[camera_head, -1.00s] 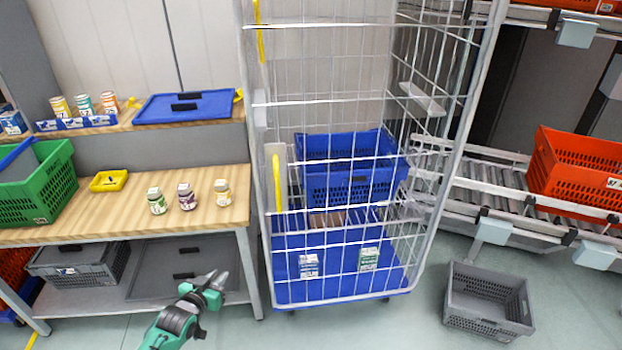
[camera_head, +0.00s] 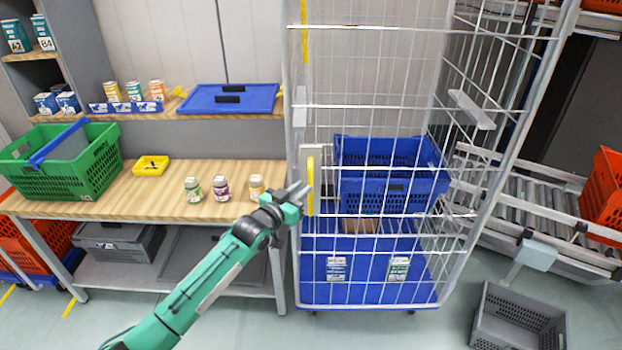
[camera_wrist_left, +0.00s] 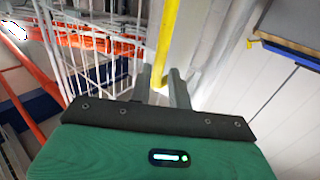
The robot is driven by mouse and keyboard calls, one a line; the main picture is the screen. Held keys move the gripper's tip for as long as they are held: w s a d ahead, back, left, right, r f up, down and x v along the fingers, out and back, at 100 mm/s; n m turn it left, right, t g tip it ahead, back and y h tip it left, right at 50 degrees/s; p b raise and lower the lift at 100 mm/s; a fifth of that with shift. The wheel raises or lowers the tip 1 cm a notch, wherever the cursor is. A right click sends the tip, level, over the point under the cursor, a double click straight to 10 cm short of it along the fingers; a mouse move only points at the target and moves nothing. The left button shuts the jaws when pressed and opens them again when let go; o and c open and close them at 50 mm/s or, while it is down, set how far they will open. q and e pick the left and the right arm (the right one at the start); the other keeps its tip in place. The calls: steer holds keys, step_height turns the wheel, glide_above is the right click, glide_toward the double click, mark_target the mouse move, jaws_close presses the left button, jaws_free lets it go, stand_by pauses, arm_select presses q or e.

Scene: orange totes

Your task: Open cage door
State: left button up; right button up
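The wire cage (camera_head: 398,235) stands at the middle right in the head view, and its mesh door faces me. A yellow vertical handle (camera_head: 310,186) is on the door's left edge. My left gripper (camera_head: 298,191) has its fingertips just beside the handle. In the left wrist view the fingers (camera_wrist_left: 159,82) are apart, and the yellow handle (camera_wrist_left: 166,42) runs down toward the gap between them. I cannot tell whether they touch it. A blue crate (camera_head: 390,188) and two small boxes are inside the cage. My right gripper is not in view.
A wooden workbench (camera_head: 110,206) on the left carries a green crate (camera_head: 103,172), a yellow tray (camera_head: 151,166) and several jars. A grey crate (camera_head: 517,318) lies on the floor at right. A roller conveyor (camera_head: 535,214) runs behind it.

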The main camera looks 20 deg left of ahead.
mark_target(309, 182)
arm_select(q)
steer(key=shift+p+x, duration=0.3)
steer(key=shift+x, duration=2.3)
jaws_close()
